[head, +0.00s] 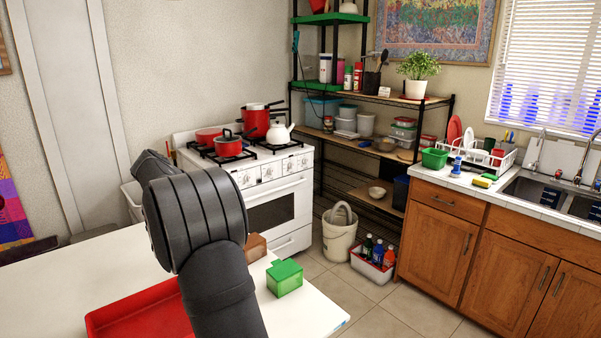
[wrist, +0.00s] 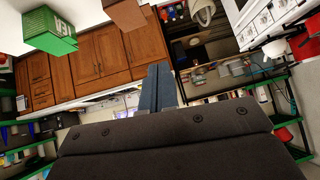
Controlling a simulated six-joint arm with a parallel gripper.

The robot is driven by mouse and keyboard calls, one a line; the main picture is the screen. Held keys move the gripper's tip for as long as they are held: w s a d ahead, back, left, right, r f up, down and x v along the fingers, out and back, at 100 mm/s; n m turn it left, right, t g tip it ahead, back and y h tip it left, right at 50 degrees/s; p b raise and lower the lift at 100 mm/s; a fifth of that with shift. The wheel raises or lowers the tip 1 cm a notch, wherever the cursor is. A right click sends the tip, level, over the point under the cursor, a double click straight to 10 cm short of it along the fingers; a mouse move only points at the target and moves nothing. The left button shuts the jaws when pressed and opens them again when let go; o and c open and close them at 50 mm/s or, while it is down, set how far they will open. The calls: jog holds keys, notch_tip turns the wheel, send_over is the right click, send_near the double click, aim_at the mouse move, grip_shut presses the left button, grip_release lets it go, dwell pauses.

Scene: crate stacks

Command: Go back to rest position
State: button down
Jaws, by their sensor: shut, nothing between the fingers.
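My gripper (wrist: 158,76) shows in the wrist view with its two dark fingers together and nothing between them. In the head view my arm fills the foreground and the fingers are hidden behind it. A green crate (head: 285,280) sits on the white table right of my arm. A brown crate (head: 256,246) stands just behind it, partly hidden by my arm. In the upside-down wrist view, the green crate (wrist: 48,32) and the brown crate (wrist: 125,13) are at the top left, apart from the fingers.
A red tray (head: 135,312) lies on the white table (head: 60,275), partly behind my arm. Beyond the table stand a white stove (head: 290,205) with pots, a black shelf rack (head: 350,180) and wooden cabinets (head: 440,240) with a sink.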

jog(key=w+d+f, duration=0.1)
jog(key=f, duration=0.3)
jog(key=w+d+f, duration=0.2)
jog(key=f, duration=0.2)
jog(key=w+d+f, duration=0.1)
jog(key=w+f, duration=0.1)
jog(key=f, duration=0.2)
jog(key=shift+w+d+f, duration=0.1)
jog(key=shift+w+d, duration=0.15)
